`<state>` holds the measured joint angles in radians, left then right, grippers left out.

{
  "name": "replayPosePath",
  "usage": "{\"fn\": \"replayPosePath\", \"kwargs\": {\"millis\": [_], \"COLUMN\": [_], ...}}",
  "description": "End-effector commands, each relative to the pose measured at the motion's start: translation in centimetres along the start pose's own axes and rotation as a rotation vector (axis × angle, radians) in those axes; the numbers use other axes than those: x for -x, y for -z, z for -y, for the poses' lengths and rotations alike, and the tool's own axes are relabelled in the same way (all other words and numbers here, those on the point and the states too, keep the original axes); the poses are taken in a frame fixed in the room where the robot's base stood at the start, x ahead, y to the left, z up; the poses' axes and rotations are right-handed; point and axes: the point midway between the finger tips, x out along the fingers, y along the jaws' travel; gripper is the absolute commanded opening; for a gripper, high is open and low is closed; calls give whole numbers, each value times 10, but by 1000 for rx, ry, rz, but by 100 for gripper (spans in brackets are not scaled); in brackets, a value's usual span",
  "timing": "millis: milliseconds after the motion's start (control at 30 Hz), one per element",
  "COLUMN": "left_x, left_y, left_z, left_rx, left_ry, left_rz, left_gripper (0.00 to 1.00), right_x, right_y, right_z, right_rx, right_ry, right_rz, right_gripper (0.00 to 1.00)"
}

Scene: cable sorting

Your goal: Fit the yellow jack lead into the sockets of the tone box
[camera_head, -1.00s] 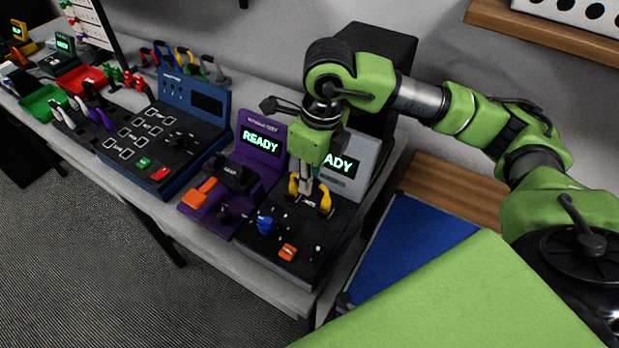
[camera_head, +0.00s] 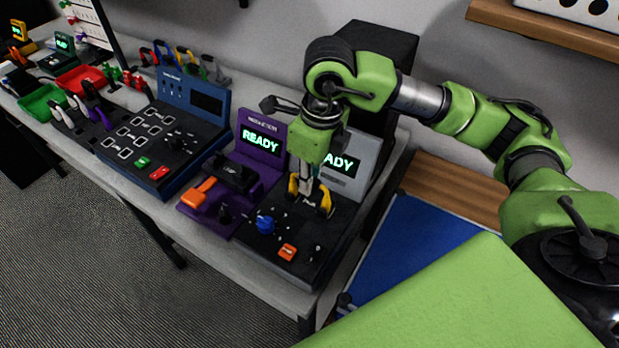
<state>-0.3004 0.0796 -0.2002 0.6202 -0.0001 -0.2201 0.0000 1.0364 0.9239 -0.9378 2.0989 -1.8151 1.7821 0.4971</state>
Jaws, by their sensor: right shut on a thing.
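The tone box (camera_head: 302,232) is the black box with a grey upright panel whose lit screen ends in "ADY". It stands at the right end of the bench, with a blue knob (camera_head: 265,224) and an orange button (camera_head: 288,252) on its top. The yellow jack lead (camera_head: 324,204) is on the upper part of that top, with a yellow end at each side. My right gripper (camera_head: 309,192) points down over the lead and is shut on it. Whether the plugs sit in the sockets is too small to tell. My left gripper is not in view.
A purple box (camera_head: 262,141) with a READY screen stands close on the left. Further left are a blue-and-black console (camera_head: 205,100), a red tray (camera_head: 82,79) and a green tray (camera_head: 43,102). A blue surface (camera_head: 410,250) lies to the right.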

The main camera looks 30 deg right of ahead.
Motion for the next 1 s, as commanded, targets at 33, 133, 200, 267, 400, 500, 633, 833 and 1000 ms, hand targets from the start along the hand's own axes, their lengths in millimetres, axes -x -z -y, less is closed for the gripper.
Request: {"fn": "replayPosePath", "kwargs": {"millis": [33, 133, 200, 267, 400, 500, 633, 833, 1000], "left_x": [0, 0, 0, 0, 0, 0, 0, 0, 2], "left_y": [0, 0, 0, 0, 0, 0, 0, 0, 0], "left_z": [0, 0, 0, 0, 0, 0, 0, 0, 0], "left_rx": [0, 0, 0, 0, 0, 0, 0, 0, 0], "left_ry": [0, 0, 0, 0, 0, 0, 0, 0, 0], "left_rz": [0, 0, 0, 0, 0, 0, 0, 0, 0], "left_gripper": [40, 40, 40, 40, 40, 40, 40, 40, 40], "right_x": [0, 0, 0, 0, 0, 0, 0, 0, 3], "right_y": [0, 0, 0, 0, 0, 0, 0, 0, 0], "right_z": [0, 0, 0, 0, 0, 0, 0, 0, 0], "right_rx": [0, 0, 0, 0, 0, 0, 0, 0, 0], "right_ry": [0, 0, 0, 0, 0, 0, 0, 0, 0], "right_rz": [1, 1, 0, 0, 0, 0, 0, 0, 0], "right_gripper": [0, 0, 22, 31, 31, 31, 50, 50, 50]}}
